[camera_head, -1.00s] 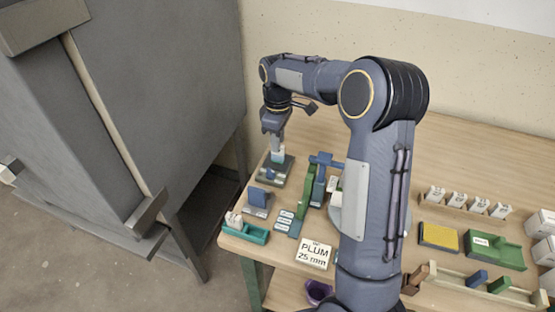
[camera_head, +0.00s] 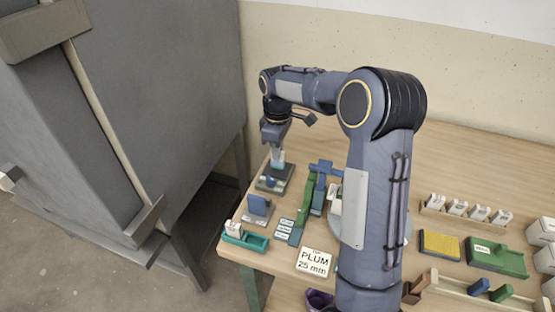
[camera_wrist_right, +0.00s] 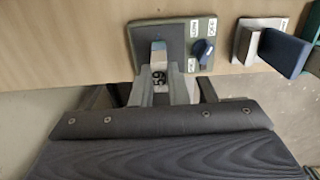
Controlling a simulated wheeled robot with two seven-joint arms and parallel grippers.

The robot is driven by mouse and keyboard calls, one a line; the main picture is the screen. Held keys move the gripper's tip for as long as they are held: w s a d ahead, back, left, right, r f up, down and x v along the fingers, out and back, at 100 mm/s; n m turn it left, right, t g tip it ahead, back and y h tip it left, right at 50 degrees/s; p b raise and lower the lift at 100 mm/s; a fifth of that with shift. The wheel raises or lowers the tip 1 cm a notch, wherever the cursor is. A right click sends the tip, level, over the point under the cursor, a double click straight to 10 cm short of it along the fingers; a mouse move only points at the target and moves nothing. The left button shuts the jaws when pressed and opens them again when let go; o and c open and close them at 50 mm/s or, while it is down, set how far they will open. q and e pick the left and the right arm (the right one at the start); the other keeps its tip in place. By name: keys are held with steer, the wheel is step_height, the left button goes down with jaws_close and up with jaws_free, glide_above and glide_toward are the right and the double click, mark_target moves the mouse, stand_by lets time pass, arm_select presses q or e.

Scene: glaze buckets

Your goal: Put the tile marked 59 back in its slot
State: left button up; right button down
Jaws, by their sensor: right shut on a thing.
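My right gripper (camera_head: 277,160) is shut on a small pale thing at the far left of the table. The pale thing (camera_wrist_right: 158,52) shows between its fingers (camera_wrist_right: 158,78) in the right wrist view; its face is hidden, so I cannot read a number. It is at a dark grey-green device (camera_head: 275,180) with a blue knob (camera_wrist_right: 203,48); I cannot tell whether it touches the plate. A rack (camera_head: 462,219) at the right holds several white marked tiles (camera_head: 458,207); their numbers are too small to read. My left gripper is not in view.
A blue-backed stand (camera_head: 258,208), a teal tray (camera_head: 244,239) and a PLUM 25 mm sign (camera_head: 314,262) lie nearer the front. Green and blue tools (camera_head: 318,185) stand right of the gripper. A large grey cabinet (camera_head: 150,90) stands left. The table's back is clear.

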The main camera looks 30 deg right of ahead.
steer(key=shift+r+p, duration=2.75)
steer(key=shift+r, duration=0.6)
steer(key=shift+r, duration=0.15)
